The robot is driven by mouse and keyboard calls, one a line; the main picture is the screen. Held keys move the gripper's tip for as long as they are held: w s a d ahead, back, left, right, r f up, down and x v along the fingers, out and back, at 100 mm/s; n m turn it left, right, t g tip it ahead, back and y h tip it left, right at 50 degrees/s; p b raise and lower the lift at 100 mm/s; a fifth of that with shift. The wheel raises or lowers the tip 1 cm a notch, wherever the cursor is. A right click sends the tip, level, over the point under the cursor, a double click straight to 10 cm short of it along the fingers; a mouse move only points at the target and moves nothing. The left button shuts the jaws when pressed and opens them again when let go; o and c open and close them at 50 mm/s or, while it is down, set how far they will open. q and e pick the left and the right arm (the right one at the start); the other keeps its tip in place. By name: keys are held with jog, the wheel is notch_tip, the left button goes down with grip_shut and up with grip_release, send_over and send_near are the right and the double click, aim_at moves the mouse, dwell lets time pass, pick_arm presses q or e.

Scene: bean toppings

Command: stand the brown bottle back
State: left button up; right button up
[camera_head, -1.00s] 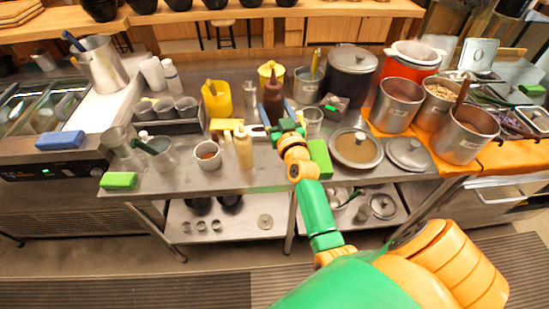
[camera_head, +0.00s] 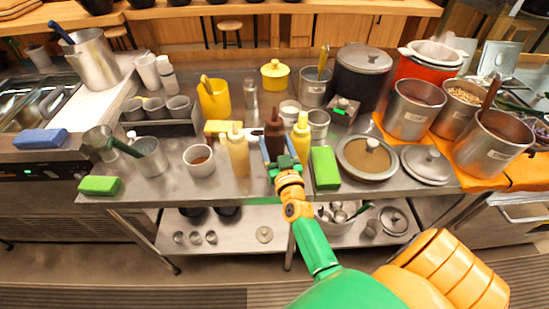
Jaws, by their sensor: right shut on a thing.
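The brown bottle (camera_head: 274,133) stands upright on the steel counter, near the front edge. My right gripper (camera_head: 277,160) is shut on it, with one blue finger on each side of the bottle. A yellow bottle (camera_head: 301,134) stands just to the right of it, and a pale tan bottle (camera_head: 239,152) stands to the left. The brown bottle's base is hidden behind the gripper. My left gripper is not in view.
A white cup with red sauce (camera_head: 199,160) stands to the left. A green sponge (camera_head: 325,167) and a lidded pan (camera_head: 367,158) lie to the right. A yellow lidded pot (camera_head: 275,75) stands behind. Bare counter (camera_head: 225,182) shows along the front.

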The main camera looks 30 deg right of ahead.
aim_at(275, 152)
jog(key=f+b, duration=0.4)
jog(key=f, duration=0.1)
jog(key=shift+d, duration=0.2)
jog(key=shift+w+r, duration=0.1)
jog(key=shift+r, duration=0.35)
jog(key=o, duration=0.4)
jog(key=shift+a+f, duration=0.1)
jog(key=shift+f, duration=0.05)
jog(key=shift+c, duration=0.2)
jog(key=shift+o, duration=0.7)
